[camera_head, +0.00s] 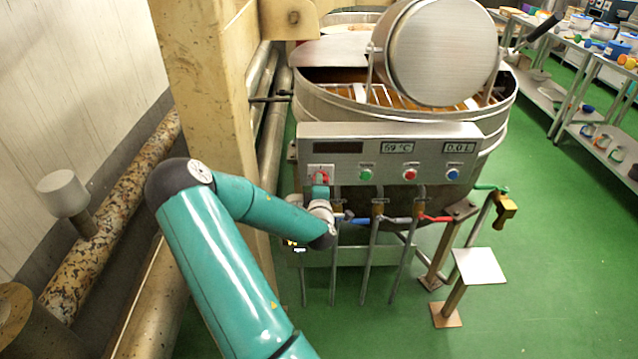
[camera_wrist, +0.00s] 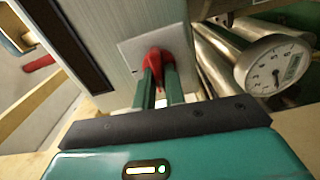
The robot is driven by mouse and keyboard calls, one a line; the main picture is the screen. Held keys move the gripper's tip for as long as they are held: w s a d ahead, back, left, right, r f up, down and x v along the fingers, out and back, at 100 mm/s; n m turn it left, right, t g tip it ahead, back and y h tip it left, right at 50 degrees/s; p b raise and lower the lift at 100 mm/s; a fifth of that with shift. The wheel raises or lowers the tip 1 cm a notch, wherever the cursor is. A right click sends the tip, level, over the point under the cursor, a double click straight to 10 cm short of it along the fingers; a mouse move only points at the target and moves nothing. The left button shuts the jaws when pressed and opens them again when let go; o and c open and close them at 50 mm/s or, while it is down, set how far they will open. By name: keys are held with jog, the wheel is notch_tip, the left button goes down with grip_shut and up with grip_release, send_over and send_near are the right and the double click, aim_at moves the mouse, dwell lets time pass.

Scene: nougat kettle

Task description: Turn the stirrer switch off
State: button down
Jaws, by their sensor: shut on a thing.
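The stirrer switch is a red knob (camera_wrist: 157,58) on a light square plate (camera_wrist: 128,45), seen in the wrist view. In the head view the red switch (camera_head: 321,176) sits at the left end of the grey control panel (camera_head: 390,132). My gripper (camera_wrist: 160,75) has its two green fingers closed on either side of the red knob. In the head view my gripper (camera_head: 320,191) reaches the switch from below and partly hides it. The knob's exact setting cannot be read.
Green (camera_head: 366,175), red (camera_head: 410,174) and blue (camera_head: 453,175) buttons sit right of the switch. Valve handles and pipes hang below the panel. The kettle (camera_head: 490,118) stands behind. A dial gauge (camera_wrist: 275,66) is right of my gripper in the wrist view.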

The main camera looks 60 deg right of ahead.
jog(key=shift+s+n, duration=0.15)
jog(key=shift+n, duration=0.35)
jog(key=c, duration=1.5)
grip_release()
jog(key=shift+o, duration=0.2)
jog(key=v, duration=1.3)
jog(key=shift+a, duration=0.35)
jog(key=shift+s, duration=0.1)
